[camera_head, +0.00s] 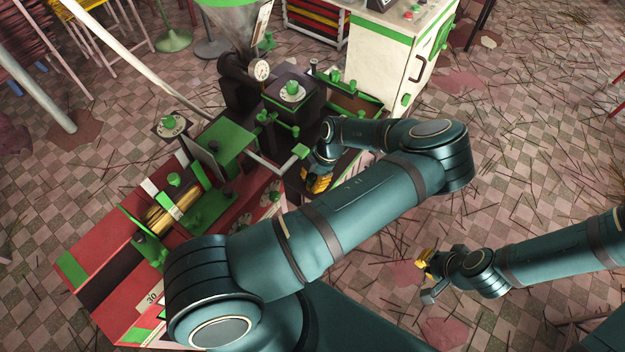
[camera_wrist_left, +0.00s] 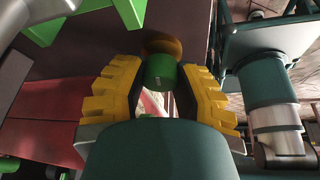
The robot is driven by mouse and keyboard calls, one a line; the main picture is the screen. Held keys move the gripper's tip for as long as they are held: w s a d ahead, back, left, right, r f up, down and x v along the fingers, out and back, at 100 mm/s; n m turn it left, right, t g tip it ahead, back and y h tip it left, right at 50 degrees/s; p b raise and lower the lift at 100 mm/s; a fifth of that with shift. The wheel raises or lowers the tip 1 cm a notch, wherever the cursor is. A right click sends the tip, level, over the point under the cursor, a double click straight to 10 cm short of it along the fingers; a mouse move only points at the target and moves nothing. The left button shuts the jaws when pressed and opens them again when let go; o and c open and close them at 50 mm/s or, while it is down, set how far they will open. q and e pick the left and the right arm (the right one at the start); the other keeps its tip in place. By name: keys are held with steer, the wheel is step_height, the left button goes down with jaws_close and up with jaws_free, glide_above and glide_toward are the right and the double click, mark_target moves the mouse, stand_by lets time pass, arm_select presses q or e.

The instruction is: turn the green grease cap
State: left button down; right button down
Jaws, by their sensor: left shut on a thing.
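The green grease cap (camera_wrist_left: 163,73) is a short green cylinder on a brassy round base against a dark panel in the left wrist view. My left gripper (camera_head: 317,183) is at the side of the extruder machine in the head view. Its yellow ridged fingers are shut on the cap, one on each side of it. I cannot make out the cap in the head view, where the gripper and arm cover that spot. My right gripper (camera_head: 428,265) hangs over the floor at the right, away from the machine; its finger opening is unclear.
The red and green extruder (camera_head: 110,285) fills the left of the head view, with a pressure gauge (camera_head: 261,70) and green knobs. A white and green cabinet (camera_head: 395,55) stands behind. The tiled floor at right is open, strewn with thin sticks.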

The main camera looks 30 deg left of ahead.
arm_select(q)
steer(key=m+y, duration=0.1)
steer(key=m, duration=0.2)
steer(key=shift+s+f+m+t, duration=0.1)
steer(key=shift+m+t, duration=0.2)
steer(key=shift+t, duration=0.1)
steer(key=m+t+y, duration=0.1)
steer(key=m, duration=0.3)
steer(key=shift+m, duration=0.3)
steer(key=m+t, duration=0.1)
steer(key=m, duration=0.2)
steer(key=shift+m+t+b, duration=0.3)
steer(key=shift+t+b, duration=0.1)
steer(key=m+t, duration=0.1)
steer(key=m, duration=0.1)
steer(key=shift+m, duration=0.3)
steer(key=m+b, duration=0.1)
steer(key=m, duration=0.1)
steer(key=m+t+b, duration=0.1)
steer(key=m, duration=0.1)
steer(key=shift+m+t, duration=0.3)
steer(key=shift+m+t+h+b, duration=0.35)
steer(key=shift+m, duration=0.8)
steer(key=shift+m+t+h+b, duration=0.35)
steer(key=shift+m, duration=0.8)
